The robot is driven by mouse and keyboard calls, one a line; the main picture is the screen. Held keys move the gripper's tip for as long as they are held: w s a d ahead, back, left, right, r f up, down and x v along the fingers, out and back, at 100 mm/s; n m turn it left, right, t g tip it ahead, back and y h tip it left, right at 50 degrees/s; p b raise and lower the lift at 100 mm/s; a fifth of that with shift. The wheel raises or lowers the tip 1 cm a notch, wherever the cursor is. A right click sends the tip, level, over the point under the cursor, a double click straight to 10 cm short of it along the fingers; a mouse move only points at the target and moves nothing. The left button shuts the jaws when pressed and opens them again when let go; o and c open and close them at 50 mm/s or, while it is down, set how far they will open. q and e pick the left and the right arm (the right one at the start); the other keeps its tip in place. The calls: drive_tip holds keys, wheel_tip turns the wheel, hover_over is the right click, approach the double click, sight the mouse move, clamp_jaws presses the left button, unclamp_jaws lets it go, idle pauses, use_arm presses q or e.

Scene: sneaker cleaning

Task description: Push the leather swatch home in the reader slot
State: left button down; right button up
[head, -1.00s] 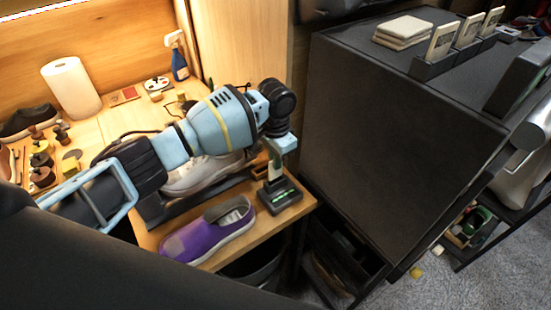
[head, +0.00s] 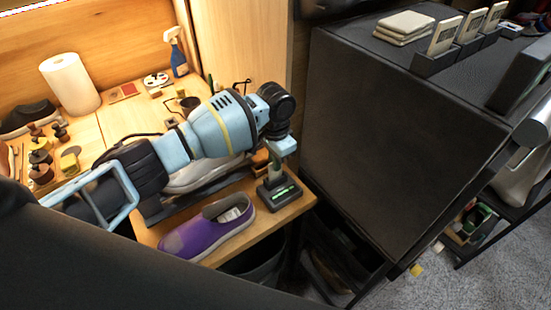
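The reader (head: 285,199) is a small dark block with a lit green strip, at the right end of the wooden bench. My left gripper (head: 277,160) points down just above it, at the end of my light-blue arm. A pale, narrow piece that looks like the leather swatch (head: 275,170) shows between gripper and reader, upright at the slot. The fingertips are too small and partly hidden, so I cannot tell whether they grip it. How deep the swatch sits is also unclear. My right gripper is out of view.
A purple slip-on shoe (head: 208,230) lies left of the reader at the bench's front edge. A pale sneaker (head: 200,176) is partly behind my arm. A tall dark cabinet (head: 395,140) stands close on the right. A paper roll (head: 70,84) and spray bottle (head: 177,55) stand at the back.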

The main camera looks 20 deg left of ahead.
use_arm(q)
drive_tip(key=shift+f, duration=0.85)
drive_tip(key=c, duration=1.5)
unclamp_jaws()
drive_tip(key=shift+c, duration=0.2)
wheel_tip(320, 180, up, 8)
drive_tip(key=shift+f, duration=0.1)
